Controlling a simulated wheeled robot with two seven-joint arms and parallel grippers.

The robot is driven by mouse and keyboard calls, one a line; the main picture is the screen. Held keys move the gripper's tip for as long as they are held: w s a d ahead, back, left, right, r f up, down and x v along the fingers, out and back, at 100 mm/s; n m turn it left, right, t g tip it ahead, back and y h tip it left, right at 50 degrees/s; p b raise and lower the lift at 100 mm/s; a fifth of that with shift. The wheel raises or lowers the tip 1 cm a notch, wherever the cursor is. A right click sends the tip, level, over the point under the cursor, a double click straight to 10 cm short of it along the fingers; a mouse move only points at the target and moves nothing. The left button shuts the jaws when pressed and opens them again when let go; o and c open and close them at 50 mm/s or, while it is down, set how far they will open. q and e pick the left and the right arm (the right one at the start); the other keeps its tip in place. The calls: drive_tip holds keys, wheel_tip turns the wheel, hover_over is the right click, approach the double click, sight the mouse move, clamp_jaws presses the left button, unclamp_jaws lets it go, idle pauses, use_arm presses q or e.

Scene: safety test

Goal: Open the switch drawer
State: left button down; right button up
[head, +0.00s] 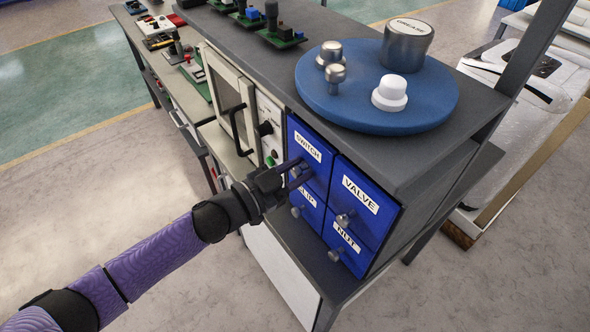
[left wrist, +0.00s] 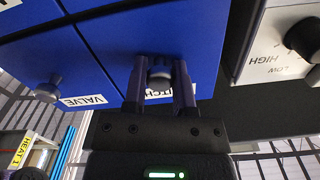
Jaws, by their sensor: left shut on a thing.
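The switch drawer (head: 318,172) is the upper left of the blue drawers under the dark tabletop. Its front looks flush with the drawers beside it. Its white label reads SWITCH. My left gripper (head: 293,176) reaches its front from the left. In the left wrist view the gripper (left wrist: 160,64) is shut on the round metal knob (left wrist: 160,76) of the switch drawer (left wrist: 205,35), one finger on each side. The gripper partly hides the label there. My right gripper is not in view.
The valve drawer (head: 364,208) is to the right, with the nut drawer (head: 347,241) and a partly hidden clip drawer (head: 308,205) below. A microwave-like unit with a dark handle (head: 238,130) is at left. A blue round tray (head: 433,105) with metal parts stands on top.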

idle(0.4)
use_arm(q)
drive_tip(key=p+v, duration=0.4)
drive_tip(key=v, duration=0.9)
drive_tip(key=shift+s+a, duration=0.25)
drive_tip(key=shift+c, duration=2.1)
unclamp_jaws()
drive_tip(key=v, duration=0.9)
drive_tip(key=shift+s+a+p, duration=0.25)
drive_tip(key=shift+a+p, duration=0.05)
drive_tip(key=shift+a, duration=0.05)
